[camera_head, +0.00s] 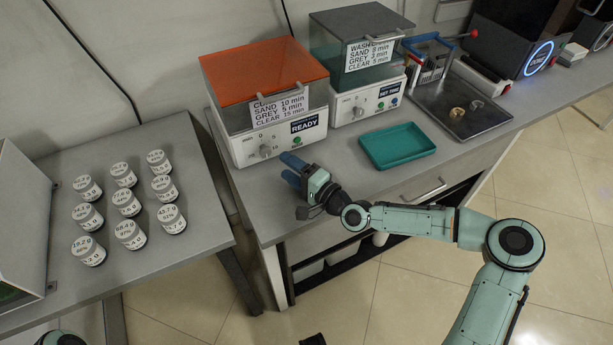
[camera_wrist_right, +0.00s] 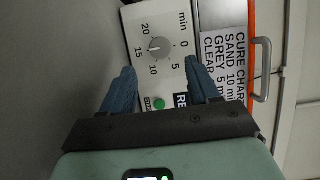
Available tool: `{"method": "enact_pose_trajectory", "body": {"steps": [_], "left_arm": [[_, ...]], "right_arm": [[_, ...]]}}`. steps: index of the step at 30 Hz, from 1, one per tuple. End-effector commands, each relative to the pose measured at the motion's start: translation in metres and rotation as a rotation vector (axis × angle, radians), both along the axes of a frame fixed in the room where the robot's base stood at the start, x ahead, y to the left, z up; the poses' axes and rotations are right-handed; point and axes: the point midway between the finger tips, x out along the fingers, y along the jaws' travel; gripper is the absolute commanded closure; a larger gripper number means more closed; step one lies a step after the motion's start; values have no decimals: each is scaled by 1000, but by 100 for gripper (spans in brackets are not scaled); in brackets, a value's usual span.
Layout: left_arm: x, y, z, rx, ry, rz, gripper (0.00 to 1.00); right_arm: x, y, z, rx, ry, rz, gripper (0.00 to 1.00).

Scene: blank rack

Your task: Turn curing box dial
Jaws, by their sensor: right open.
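The curing box (camera_head: 231,127) has an orange see-through lid and a white front panel with a READY display. Its grey dial (camera_head: 266,151) sits on the left of that panel. In the right wrist view the dial (camera_wrist_right: 158,46) is ringed by the numbers 0 to 20; its pale mark seems to lie towards 15, but it is too small to be sure. My right gripper (camera_head: 291,170) is open and empty, its blue fingers just in front of the panel. In the wrist view the fingers stand apart below the dial, not touching it. My left gripper is out of view.
A teal tray (camera_head: 397,146) and a dark metal tray (camera_head: 490,123) lie on the bench. Several labelled jars (camera_head: 163,189) stand on the left table. A green button (camera_wrist_right: 159,104) is beside the dial.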

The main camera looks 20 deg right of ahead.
Motion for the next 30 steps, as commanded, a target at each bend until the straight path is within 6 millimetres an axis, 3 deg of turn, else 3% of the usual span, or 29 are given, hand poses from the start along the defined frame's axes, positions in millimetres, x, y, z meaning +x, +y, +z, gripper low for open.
{"method": "enact_pose_trajectory", "body": {"steps": [3,10,30], "left_arm": [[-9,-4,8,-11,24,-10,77],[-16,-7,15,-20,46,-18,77],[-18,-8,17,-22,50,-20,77]], "right_arm": [[-23,-12,1,1,2,-4,40],[-49,-23,1,1,0,-1,40],[-55,-25,2,0,-2,0,40]]}}
